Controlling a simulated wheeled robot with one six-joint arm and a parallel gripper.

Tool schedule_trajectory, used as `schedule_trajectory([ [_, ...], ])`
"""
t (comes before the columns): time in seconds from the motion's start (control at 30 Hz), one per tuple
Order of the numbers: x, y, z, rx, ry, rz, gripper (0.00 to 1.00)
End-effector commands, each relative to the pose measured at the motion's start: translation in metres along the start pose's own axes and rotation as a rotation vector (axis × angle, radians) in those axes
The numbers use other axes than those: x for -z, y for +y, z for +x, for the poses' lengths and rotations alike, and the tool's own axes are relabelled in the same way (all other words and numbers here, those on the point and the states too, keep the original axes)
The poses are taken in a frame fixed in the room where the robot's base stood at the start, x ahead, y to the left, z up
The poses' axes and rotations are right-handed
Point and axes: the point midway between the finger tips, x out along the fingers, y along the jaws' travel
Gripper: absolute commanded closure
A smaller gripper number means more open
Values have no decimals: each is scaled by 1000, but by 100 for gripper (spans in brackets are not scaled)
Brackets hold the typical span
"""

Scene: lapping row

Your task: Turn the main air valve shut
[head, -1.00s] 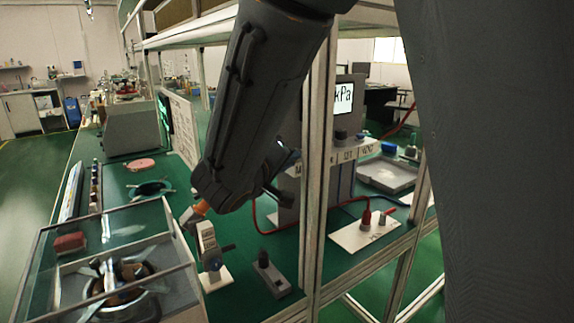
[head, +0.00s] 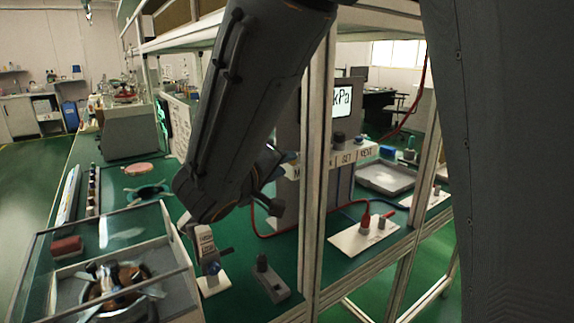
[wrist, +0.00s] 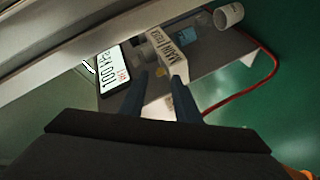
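The grey instrument box (head: 288,191) with the kPa display (head: 342,103) stands behind the frame post. Its label strip shows SET and VENT; the label starting with M is mostly behind my arm. In the wrist view the MAIN label (wrist: 178,47) lies just beyond my fingertips, beside the lit display (wrist: 112,72). Small knob-like parts (wrist: 157,36) show near the label; I cannot tell which is the main air valve or how it is turned. My gripper (wrist: 160,84) is open, its two dark fingers apart, with nothing seen held. In the head view my gripper (head: 264,186) is partly hidden by my forearm.
A pale upright frame post (head: 316,190) stands close to my arm. A red hose (wrist: 268,70) loops beside the box. A glass-sided case (head: 110,225), a small stand with a crank (head: 207,255) and a white plate with red plug (head: 352,238) occupy the green bench.

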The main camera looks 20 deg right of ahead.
Motion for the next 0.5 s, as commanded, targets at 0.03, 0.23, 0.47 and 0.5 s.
schedule_trajectory([
  [0.03, 1, -1, -9, 2, 4, 1, 71],
  [0.23, 1, -1, -35, 2, 3, 0, 71],
  [0.47, 0, 0, -46, 0, 1, 0, 71],
  [0.5, 0, 0, -46, 0, 0, 0, 71],
])
